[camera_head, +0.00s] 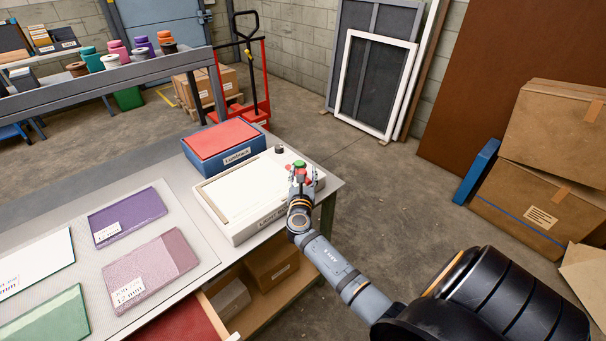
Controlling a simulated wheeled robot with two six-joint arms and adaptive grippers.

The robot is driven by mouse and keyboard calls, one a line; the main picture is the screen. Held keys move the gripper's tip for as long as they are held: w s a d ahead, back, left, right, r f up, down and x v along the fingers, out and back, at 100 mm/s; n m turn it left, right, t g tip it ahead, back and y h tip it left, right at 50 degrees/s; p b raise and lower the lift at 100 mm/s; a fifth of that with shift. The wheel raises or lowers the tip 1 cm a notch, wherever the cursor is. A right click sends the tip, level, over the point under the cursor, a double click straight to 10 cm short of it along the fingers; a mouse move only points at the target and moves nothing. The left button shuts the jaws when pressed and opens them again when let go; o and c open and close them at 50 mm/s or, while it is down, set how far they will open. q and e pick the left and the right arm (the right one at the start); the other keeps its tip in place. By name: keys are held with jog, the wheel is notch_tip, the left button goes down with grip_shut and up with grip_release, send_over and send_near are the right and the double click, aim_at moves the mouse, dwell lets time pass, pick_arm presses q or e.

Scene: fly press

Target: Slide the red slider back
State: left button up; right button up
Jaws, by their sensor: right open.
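A white light box (238,213) with a label on its front lies on the grey workbench (173,256). At its right end stands a small green-topped part (299,163) with red below it. A small red piece (310,182), likely the red slider, shows beside my right gripper's fingers. My right gripper (301,182) is open over the box's right end, close to these parts. Its fingers hide part of them, and I cannot tell whether they touch the red piece. My left gripper is out of view.
A blue box with a red top (222,138) stands behind the light box. A dark knob (279,149) is on the box's far edge. Purple (127,214) and mauve (150,268) sample plates lie on the left.

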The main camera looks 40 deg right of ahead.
jog(key=v, duration=1.2)
